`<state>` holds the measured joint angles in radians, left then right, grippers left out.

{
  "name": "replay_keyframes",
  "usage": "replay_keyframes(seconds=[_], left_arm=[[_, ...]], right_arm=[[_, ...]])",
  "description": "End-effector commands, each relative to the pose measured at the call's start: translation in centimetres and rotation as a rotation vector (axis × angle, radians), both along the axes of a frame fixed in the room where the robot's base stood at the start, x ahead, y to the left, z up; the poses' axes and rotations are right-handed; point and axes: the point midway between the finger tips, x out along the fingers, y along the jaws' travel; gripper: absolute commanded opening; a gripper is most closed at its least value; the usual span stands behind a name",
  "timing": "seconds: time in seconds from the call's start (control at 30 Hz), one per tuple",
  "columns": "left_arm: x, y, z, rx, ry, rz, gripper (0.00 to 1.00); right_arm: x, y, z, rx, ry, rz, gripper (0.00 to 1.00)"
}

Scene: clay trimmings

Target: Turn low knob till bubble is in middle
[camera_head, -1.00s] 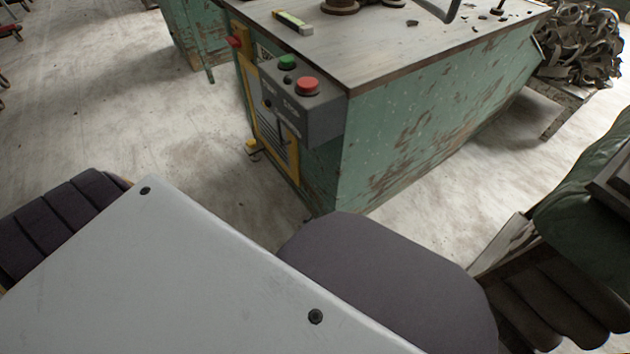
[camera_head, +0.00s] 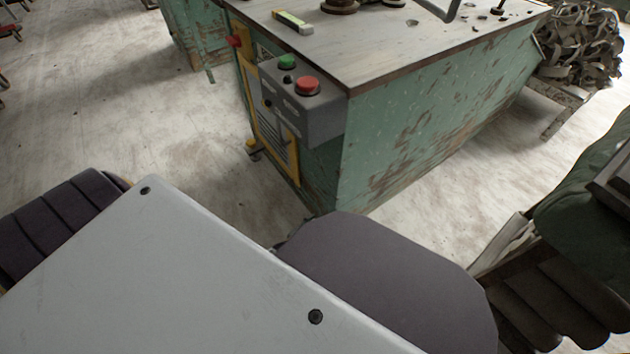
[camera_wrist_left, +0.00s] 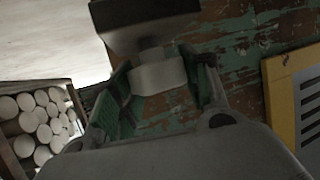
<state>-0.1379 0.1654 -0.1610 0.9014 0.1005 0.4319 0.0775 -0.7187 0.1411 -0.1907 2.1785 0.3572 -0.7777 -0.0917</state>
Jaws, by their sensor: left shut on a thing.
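A low knob (camera_wrist_left: 158,75), pale and rounded, hangs on a narrow neck from a dark block (camera_wrist_left: 145,22) in the left wrist view. My left gripper (camera_wrist_left: 158,90) has its green-padded fingers on either side of the knob and is shut on it. In the head view my own arm parts hide the knob and most of this gripper. A small yellow-green level (camera_head: 293,21) lies on the table top (camera_head: 390,45) near its far left corner. Its bubble is too small to make out. My right gripper is not in view.
The table has worn green sides (camera_head: 430,130). A grey control box (camera_head: 303,110) with red and green buttons juts from its front, by a yellow vented panel (camera_head: 270,130). A heap of curled strips (camera_head: 580,45) is at right. A crate of round-ended rolls (camera_wrist_left: 40,120) is near my wrist.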

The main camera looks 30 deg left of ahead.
Motion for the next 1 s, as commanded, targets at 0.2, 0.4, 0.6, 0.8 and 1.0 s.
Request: replay_keyframes(seconds=[0.2,0.4,0.6,0.8,1.0], left_arm=[[-0.03,0.16,-0.05,0.005,0.001,-0.098,0.22],[0.00,0.16,-0.04,0.005,0.001,-0.188,0.22],[-0.01,0.18,-0.06,0.004,0.003,-0.282,0.22],[0.02,0.20,-0.04,0.005,0.002,-0.379,0.22],[-0.04,0.15,-0.09,0.004,0.003,-0.467,0.22]], right_arm=[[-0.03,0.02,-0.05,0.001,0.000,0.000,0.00],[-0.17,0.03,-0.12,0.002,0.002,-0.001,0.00],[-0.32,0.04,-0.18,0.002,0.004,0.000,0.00],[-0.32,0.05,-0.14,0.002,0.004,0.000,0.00],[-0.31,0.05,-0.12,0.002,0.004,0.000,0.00]])
